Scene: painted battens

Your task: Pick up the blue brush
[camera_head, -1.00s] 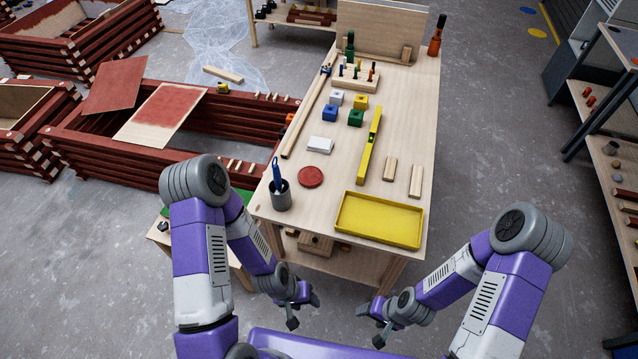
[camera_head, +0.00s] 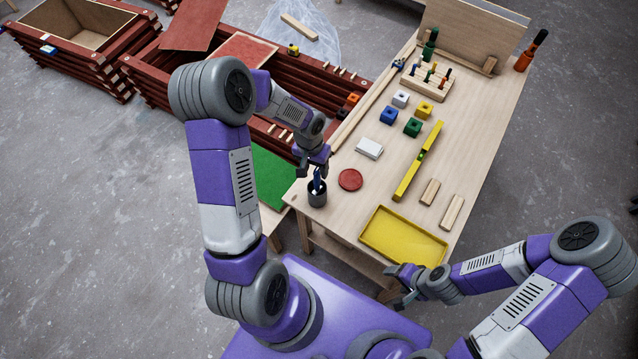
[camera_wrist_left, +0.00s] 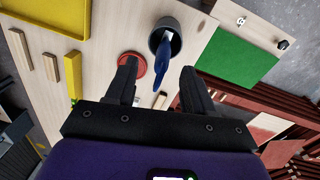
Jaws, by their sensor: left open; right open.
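The blue brush (camera_head: 317,180) stands in a dark grey cup (camera_head: 317,196) at the near left corner of the workbench. In the left wrist view the brush (camera_wrist_left: 168,58) rises from the cup (camera_wrist_left: 172,30) and lies between the finger lines, beyond the fingertips. My left gripper (camera_head: 314,164) is open just above and behind the brush; its fingers (camera_wrist_left: 158,72) are apart, with nothing clearly held. Its tips partly cover the brush top in the head view. My right gripper (camera_head: 397,285) is open and empty below the bench's near edge.
A red disc (camera_head: 350,180) lies beside the cup, with a white block (camera_head: 369,148) behind it. A yellow tray (camera_head: 403,238) is at the near edge. A yellow level (camera_head: 418,160) and wooden pieces lie to the right. A green panel (camera_head: 268,178) is left of the bench.

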